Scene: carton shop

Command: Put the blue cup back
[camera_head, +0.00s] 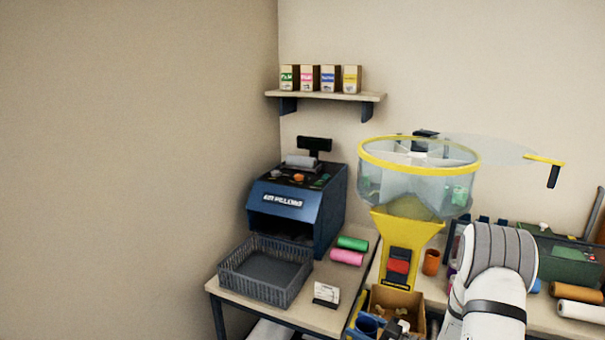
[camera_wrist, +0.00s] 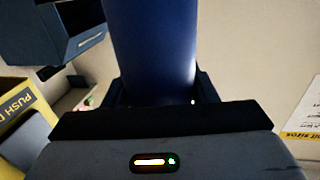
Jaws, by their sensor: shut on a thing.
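The blue cup (camera_wrist: 150,45) fills the upper middle of the wrist view as a smooth dark blue upright shape. My gripper (camera_wrist: 158,90) is shut on it, with one dark finger on each side. The cup's top is cut off by the frame, and its lower end is hidden behind the gripper body.
A yellow hopper machine (camera_head: 404,228) stands left of my arm. An orange cup (camera_head: 431,262) is beside it. An open carton (camera_head: 412,300) and a blue object (camera_head: 367,325) sit in front. A grey basket (camera_head: 262,292), blue machine (camera_head: 290,205) and rolls (camera_head: 348,257) crowd the left table.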

